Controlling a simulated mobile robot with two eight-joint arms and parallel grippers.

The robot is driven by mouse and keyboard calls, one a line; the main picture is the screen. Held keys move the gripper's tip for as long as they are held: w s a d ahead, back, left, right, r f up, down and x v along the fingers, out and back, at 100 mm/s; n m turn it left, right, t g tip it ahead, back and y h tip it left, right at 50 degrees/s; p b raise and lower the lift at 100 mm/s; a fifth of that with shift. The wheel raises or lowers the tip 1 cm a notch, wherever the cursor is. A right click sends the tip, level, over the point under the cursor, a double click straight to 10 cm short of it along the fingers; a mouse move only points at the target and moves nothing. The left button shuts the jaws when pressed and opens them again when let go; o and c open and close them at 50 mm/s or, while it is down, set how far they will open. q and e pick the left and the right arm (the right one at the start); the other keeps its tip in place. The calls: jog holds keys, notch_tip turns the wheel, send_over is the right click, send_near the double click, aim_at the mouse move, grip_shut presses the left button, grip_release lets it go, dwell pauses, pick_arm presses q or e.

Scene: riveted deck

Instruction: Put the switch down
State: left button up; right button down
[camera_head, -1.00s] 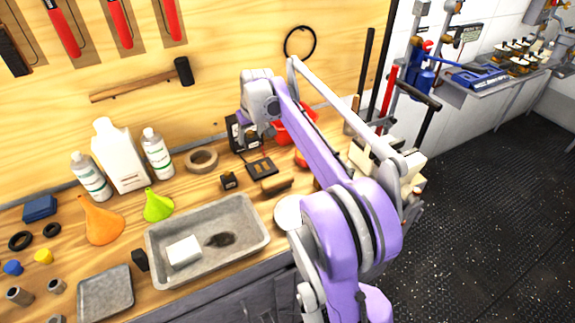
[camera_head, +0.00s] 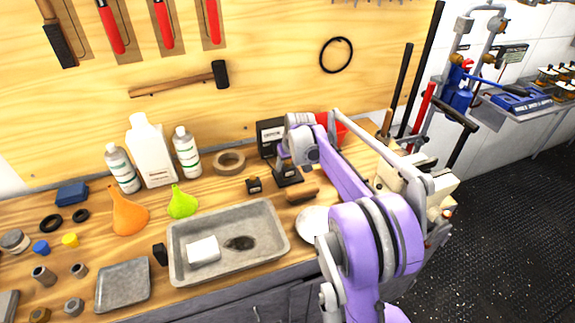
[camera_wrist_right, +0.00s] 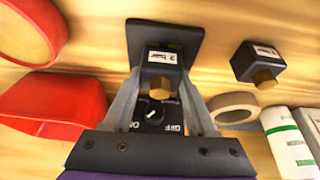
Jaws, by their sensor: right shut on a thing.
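My right gripper (camera_head: 285,160) is low over the back of the bench. In the right wrist view its two grey fingers (camera_wrist_right: 158,100) are shut on the switch (camera_wrist_right: 152,115), a dark piece with a round knob and white ON and OFF marks. Just beyond it is a black base (camera_wrist_right: 165,38) with a white label and a brass hexagonal part. The black base (camera_head: 289,181) also shows under the gripper in the head view. I cannot tell whether the switch touches it. My left gripper is out of view.
A small black block with a brass part (camera_head: 254,185) and a tape roll (camera_head: 229,162) lie to the left. A black box (camera_head: 270,136) stands behind, and a red container (camera_head: 333,128) is to the right. A grey tray (camera_head: 182,258) is in front.

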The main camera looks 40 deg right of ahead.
jog(key=shift+f, duration=0.2)
jog(key=shift+c, duration=1)
grip_release()
jog(key=shift+r, duration=0.1)
jog(key=shift+s+r, duration=0.1)
jog(key=shift+r, duration=0.35)
jog(key=v, duration=1.1)
jog(key=shift+r+p, duration=0.25)
jog(key=shift+p, duration=0.15)
